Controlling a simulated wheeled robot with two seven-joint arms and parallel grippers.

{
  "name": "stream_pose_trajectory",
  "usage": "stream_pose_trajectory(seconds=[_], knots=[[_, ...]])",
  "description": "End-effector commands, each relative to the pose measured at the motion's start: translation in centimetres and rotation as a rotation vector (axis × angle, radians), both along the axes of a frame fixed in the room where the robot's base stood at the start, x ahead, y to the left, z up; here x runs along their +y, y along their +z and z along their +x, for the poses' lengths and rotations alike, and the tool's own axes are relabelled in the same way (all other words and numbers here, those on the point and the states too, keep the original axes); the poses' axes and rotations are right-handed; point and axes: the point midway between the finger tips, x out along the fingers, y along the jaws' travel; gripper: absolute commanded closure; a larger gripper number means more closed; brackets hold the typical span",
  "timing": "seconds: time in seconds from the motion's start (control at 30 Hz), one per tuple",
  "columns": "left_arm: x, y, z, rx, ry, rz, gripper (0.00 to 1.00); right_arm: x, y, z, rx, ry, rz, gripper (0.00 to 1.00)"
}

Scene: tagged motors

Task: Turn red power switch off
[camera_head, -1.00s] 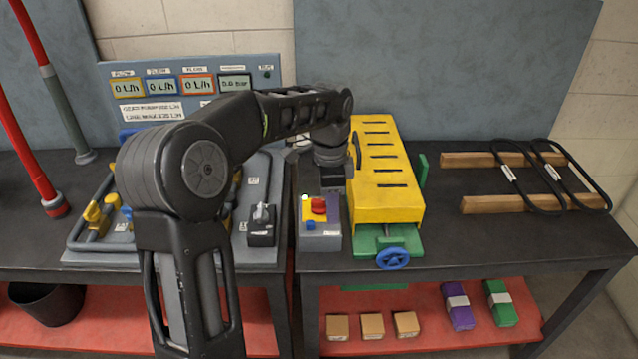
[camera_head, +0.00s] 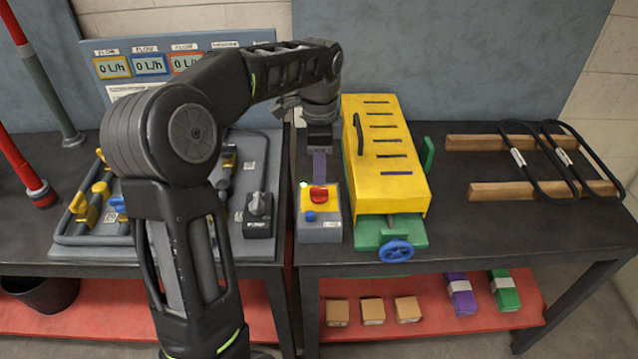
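The red power switch (camera_head: 319,193) is a red knob on a yellow plate on top of a small grey box (camera_head: 320,234). A blue button (camera_head: 310,216) sits in front of the knob, and a small pale green light (camera_head: 303,184) shows at the plate's left corner. My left gripper (camera_head: 320,147) points down behind the box, above and beyond the knob and apart from it. Its fingers are too dark and small to tell open from shut. A narrow purple strip (camera_head: 319,166) shows just below it. My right gripper is not in view.
A yellow slotted housing (camera_head: 386,185) with a green base and blue handwheel (camera_head: 397,251) stands close right of the box. A dark box with a grey knob (camera_head: 259,214) stands to the left. The black bench (camera_head: 470,229) is clear at front right.

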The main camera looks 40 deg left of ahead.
Motion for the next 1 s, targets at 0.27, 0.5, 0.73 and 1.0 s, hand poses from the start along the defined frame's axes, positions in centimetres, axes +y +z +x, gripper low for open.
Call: stream_pose_trajectory(seconds=[0.27,0.5,0.73,1.0], knots=[[0.0,-4.3,-0.1,0.004,0.000,-0.002,0.65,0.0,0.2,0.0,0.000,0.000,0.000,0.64],[0.0,-5.8,0.0,0.001,0.000,-0.001,0.65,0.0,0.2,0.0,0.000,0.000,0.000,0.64],[0.0,-5.8,0.0,0.001,0.000,-0.001,0.68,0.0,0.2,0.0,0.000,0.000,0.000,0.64],[0.0,-5.7,0.0,0.001,0.000,-0.001,0.90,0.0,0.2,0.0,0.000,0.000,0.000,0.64]])
